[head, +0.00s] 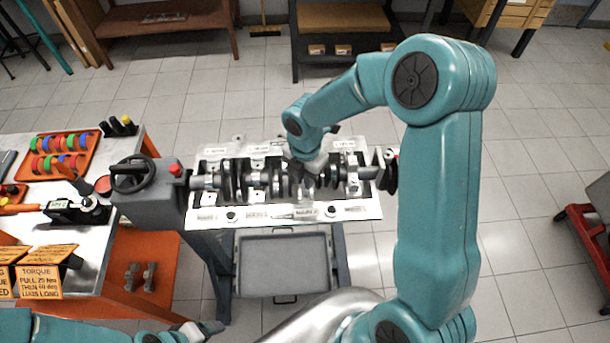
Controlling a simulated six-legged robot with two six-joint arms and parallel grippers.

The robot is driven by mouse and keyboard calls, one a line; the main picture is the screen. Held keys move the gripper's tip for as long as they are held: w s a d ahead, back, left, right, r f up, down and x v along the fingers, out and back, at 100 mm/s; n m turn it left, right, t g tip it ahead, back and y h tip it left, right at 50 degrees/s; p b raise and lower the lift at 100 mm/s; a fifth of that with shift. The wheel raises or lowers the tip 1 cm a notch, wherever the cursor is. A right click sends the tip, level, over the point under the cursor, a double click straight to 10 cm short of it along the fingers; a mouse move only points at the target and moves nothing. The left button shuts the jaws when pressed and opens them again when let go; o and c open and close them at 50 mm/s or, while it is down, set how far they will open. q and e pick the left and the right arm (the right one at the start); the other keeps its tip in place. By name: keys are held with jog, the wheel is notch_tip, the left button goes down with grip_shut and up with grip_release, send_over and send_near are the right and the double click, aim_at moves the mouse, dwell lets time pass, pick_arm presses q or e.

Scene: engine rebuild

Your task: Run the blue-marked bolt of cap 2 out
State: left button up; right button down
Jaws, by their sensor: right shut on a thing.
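The engine block (222,215) lies on a stand in the middle, with the crankshaft (254,180) along it. Pale labelled plates run along its near and far edges. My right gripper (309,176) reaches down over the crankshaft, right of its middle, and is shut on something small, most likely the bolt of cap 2. The wrist hides the bolt and its blue mark, and most of the cap under it. My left gripper (205,328) is low at the bottom left, away from the block; its jaw gap is too unclear to judge.
A grey handwheel unit (150,195) stands at the block's left end. The left bench (105,225) holds an orange tray (92,141) of coloured rings and several tools. A grey drip tray (283,240) sits under the block. A red-based cart (583,225) is at far right.

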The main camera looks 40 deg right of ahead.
jog(key=c, duration=1.1)
grip_release()
jog(key=shift+f, duration=0.1)
jog(key=shift+o, duration=0.2)
jog(key=shift+w+d, duration=0.1)
jog(key=shift+w, duration=0.05)
jog(key=shift+r, duration=0.3)
notch_tip(320, 180, up, 16)
jog(key=shift+f+b, duration=0.15)
jog(key=shift+b, duration=0.25)
